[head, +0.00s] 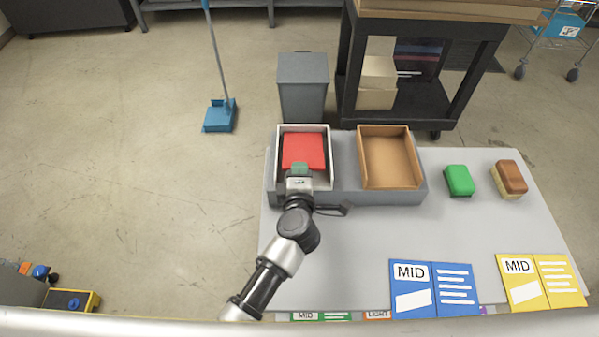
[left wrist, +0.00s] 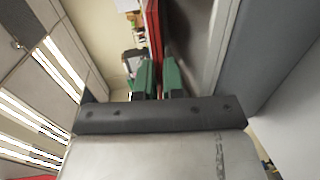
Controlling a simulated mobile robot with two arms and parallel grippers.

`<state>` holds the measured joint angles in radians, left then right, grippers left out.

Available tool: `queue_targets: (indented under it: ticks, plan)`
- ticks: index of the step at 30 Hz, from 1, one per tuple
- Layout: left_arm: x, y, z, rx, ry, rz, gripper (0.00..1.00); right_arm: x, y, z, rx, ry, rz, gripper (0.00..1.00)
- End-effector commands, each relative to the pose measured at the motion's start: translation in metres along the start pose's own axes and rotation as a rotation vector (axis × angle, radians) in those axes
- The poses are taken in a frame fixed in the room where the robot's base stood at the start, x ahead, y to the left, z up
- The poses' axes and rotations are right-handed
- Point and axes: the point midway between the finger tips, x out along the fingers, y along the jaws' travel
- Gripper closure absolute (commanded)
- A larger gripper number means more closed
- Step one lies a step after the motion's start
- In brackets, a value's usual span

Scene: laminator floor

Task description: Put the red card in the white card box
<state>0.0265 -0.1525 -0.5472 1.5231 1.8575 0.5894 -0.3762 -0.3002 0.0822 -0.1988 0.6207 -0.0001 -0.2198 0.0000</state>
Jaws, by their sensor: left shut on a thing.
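The red card (head: 303,149) lies roughly flat within the outline of the white card box (head: 329,160) in the head view. My left gripper (head: 301,170) is at the card's near edge, with its green fingertips shut on it. The left wrist view shows the card (left wrist: 154,35) nearly edge-on at the green fingers (left wrist: 158,78). A dark surface shows beside the card there, with a gap that I cannot measure. I cannot tell whether the card touches the box floor. My right gripper is not in view.
A brown card box (head: 390,184) stands right of the white one on the same grey base. A green block (head: 459,180) and a brown-topped block (head: 511,177) are farther right. Blue (head: 455,300) and yellow (head: 560,290) cards lie in front. The middle of the table is clear.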

Motion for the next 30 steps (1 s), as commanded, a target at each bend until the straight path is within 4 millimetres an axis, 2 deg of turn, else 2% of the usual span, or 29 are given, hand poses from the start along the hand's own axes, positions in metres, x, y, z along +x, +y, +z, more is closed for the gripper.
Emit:
queue_targets:
  ticks: [4,5,10,20,23,30]
  plan:
    - [0.0,0.001,0.0,0.0,0.0,0.001,1.0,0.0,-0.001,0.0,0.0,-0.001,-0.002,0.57]
    - [0.0,0.001,0.0,-0.001,0.0,0.001,0.89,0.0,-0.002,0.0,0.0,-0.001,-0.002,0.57]
    - [0.0,0.001,0.0,0.0,0.0,0.0,0.62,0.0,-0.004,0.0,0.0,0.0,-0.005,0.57]
    - [-0.003,0.0,0.0,-0.001,0.0,0.0,0.62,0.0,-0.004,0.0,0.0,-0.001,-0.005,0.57]
    - [-0.014,-0.001,0.0,-0.001,-0.001,-0.001,0.62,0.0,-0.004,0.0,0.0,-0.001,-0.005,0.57]
    - [-0.062,-0.002,0.0,-0.002,0.0,-0.003,0.62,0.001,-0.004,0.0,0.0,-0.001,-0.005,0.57]
